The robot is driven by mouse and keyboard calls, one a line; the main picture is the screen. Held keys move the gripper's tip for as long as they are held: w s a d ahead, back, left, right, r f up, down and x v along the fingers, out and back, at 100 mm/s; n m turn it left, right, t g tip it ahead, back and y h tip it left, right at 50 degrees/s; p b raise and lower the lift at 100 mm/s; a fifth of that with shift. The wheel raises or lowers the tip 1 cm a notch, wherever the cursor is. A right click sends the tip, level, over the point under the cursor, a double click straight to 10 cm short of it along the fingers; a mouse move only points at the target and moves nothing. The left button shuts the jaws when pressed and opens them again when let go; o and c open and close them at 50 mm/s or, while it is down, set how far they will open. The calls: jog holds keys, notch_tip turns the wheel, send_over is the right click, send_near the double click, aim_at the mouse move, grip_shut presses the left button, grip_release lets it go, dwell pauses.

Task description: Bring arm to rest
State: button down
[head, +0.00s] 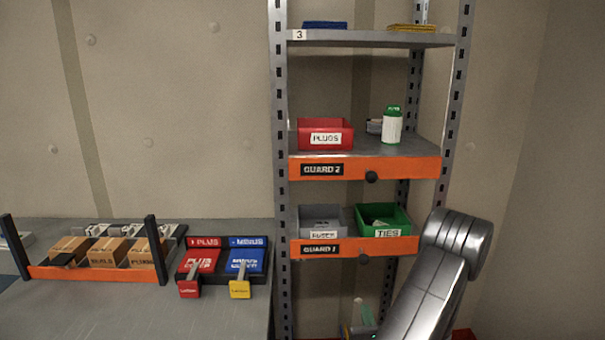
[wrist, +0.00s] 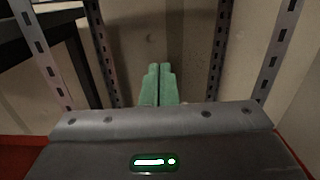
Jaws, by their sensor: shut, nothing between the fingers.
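My gripper (wrist: 159,84) shows in the wrist view as two green fingers side by side, shut with nothing between them. In the head view my silver arm rises at the lower right, in front of the shelf rack's right post. A small green part at the bottom of that view, beside my arm, seems to be my gripper (head: 363,318), low in front of the rack. My arm hides part of the lower rack.
A metal shelf rack (head: 281,190) holds a red PLUGS bin (head: 325,132), a green-capped bottle (head: 392,128), a grey bin (head: 322,219) and a green TIES bin (head: 383,220). Orange guards (head: 410,168) front two shelves. A workbench (head: 110,312) with trays stands left.

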jog(key=shift+s, duration=1.85)
